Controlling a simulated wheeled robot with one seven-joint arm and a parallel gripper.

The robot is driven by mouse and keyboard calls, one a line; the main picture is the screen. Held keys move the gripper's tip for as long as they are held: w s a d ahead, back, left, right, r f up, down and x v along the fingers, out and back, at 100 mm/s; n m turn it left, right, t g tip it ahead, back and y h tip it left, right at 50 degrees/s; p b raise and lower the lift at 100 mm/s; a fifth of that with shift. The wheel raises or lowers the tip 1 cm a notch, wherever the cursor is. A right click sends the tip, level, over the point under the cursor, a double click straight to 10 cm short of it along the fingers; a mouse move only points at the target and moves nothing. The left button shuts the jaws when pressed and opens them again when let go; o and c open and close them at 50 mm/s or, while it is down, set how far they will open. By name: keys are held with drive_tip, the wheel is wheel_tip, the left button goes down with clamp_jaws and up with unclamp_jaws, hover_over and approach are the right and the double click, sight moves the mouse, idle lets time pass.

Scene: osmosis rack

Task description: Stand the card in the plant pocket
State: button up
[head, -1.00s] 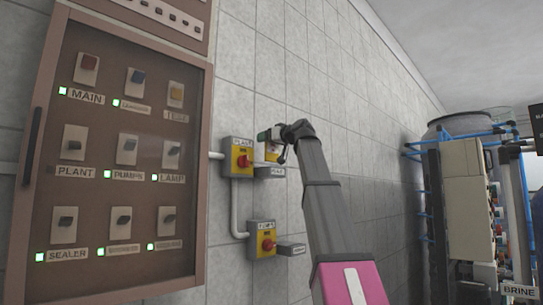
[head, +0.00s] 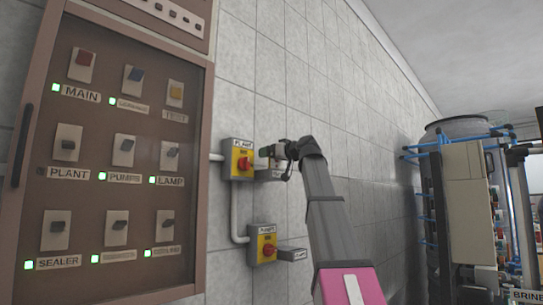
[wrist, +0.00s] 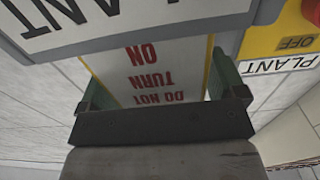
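The white card (wrist: 150,75) has yellow edges and red "DO NOT TURN ON" lettering, upside down in the wrist view. Its far end passes out of sight behind the grey plant pocket (wrist: 200,12), whose label reads PLANT. The pocket also shows in the head view (head: 269,174), beside the yellow plant switch box (head: 239,160). My gripper (wrist: 160,85) has its green-grey fingers spread, one on each side of the card. A narrow gap shows between the card's right edge and the right finger. Left contact is unclear. In the head view my gripper (head: 272,152) is just above the pocket.
A second yellow switch box (head: 263,244) and pocket (head: 292,254) sit lower on the tiled wall. A brown switch panel (head: 112,150) stands at left. Tanks and blue pipes (head: 465,190) stand at right.

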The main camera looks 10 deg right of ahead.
drive_tip(key=shift+o, duration=0.3)
drive_tip(key=shift+r, duration=0.15)
drive_tip(key=v, duration=1.2)
